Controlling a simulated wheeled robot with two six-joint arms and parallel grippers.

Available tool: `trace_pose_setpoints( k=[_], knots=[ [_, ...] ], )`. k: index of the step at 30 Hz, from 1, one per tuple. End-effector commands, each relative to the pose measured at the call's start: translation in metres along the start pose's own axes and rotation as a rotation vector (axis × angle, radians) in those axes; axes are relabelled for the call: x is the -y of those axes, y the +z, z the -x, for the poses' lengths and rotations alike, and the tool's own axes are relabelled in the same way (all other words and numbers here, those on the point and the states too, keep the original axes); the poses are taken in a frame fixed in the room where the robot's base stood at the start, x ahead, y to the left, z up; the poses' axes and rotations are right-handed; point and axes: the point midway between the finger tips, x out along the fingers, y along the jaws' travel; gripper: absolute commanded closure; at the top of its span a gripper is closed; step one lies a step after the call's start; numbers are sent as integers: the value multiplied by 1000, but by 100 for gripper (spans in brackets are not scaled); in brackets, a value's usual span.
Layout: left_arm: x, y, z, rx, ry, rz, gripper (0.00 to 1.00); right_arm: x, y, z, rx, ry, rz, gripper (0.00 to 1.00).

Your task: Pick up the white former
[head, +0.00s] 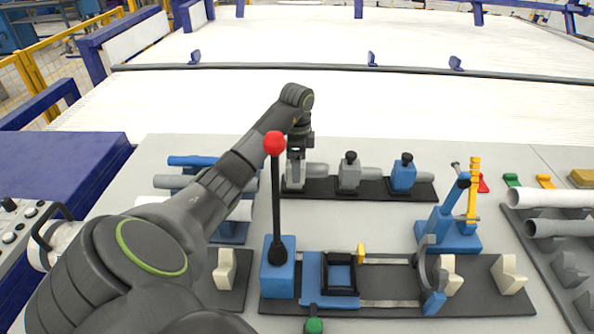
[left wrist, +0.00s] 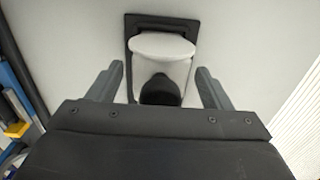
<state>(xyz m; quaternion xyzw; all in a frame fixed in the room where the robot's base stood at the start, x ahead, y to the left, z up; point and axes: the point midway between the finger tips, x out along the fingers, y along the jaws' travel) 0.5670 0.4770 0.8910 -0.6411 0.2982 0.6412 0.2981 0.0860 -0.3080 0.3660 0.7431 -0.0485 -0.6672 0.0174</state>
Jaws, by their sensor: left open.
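The white former (left wrist: 163,46) sits in the black rack (left wrist: 192,20) in the left wrist view, with its dark knob (left wrist: 160,90) toward the camera. In the head view the white former (head: 292,186) is at the left end of the black rack (head: 323,193), partly hidden by my gripper. My left gripper (head: 296,158) is right above it, pointing down. In the left wrist view the fingers of my left gripper (left wrist: 160,72) are open, one on each side of the former and knob. I cannot tell whether they touch it. My right gripper is not in view.
A grey former (head: 348,176) and a blue former (head: 403,177) stand to the right in the same rack. A lever with a red ball (head: 274,144) rises in front. A blue stand (head: 452,225) is at right. White and grey pipes (head: 560,228) lie far right.

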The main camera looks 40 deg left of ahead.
Motion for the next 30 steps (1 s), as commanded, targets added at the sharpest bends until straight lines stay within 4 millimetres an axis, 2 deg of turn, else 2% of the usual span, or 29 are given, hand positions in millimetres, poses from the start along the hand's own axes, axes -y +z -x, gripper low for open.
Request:
trace_pose_setpoints(
  k=[3, 17, 26, 30],
  knots=[
    [0, 0, 0, 0, 0, 0, 30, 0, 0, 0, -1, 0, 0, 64],
    [0, 0, 0, 0, 0, 0, 90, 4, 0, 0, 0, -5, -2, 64],
    [0, 0, 3, -1, -2, -1, 92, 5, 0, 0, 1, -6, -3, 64],
    [1, -1, 11, -2, -4, -1, 92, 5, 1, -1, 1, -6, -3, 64]
  ],
)
